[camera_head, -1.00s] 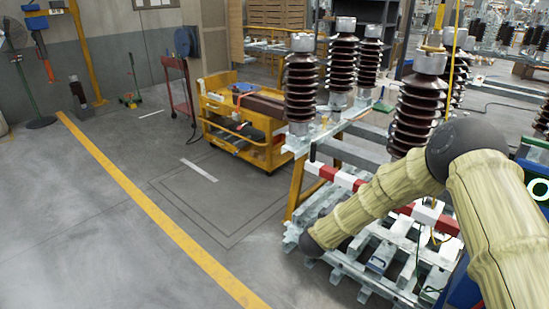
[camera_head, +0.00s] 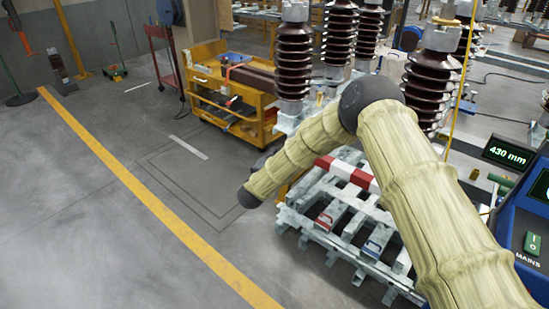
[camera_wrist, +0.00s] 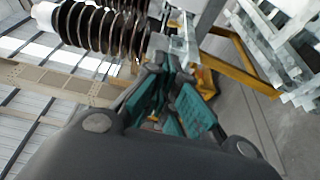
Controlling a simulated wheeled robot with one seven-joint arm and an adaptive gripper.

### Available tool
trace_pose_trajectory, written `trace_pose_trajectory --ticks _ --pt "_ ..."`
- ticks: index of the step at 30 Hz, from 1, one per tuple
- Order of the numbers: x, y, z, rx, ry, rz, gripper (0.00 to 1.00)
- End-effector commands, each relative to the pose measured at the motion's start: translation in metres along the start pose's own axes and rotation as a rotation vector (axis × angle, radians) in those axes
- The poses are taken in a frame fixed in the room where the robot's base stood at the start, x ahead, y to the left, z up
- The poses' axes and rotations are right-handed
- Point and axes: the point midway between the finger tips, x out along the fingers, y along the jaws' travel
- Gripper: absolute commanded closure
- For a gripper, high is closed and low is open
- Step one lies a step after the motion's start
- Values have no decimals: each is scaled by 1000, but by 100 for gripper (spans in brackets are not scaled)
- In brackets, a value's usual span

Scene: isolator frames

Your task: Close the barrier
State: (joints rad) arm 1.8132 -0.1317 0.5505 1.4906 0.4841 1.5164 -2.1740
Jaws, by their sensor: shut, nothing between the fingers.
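The barrier (camera_head: 347,172), a red and white striped bar, shows in the head view beyond my arm, level or nearly so, above a pale metal frame. My arm's sleeve covers part of it, so its ends cannot be made out. My gripper (camera_wrist: 172,72), with dark and teal fingers, shows in the wrist view; it is shut and empty.
Brown ribbed insulators (camera_head: 294,60) stand behind the barrier. A yellow cart (camera_head: 233,110) is at left of them. A pale slatted frame (camera_head: 345,215) lies low beside my arm. A blue console (camera_head: 515,225) is at right. The floor left, along the yellow line (camera_head: 150,197), is clear.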

Motion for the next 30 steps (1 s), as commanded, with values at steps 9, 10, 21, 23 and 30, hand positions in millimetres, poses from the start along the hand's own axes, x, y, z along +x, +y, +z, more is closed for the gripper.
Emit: trace_pose_trajectory --ticks 9,10,21,23,30 --pt "39 0 2 1 -3 -2 100" --pt "42 0 2 1 -4 -1 100" --pt "42 0 23 0 -3 -2 100" --pt "41 0 28 0 -4 -2 100" --pt "36 -1 40 0 -3 -2 100"
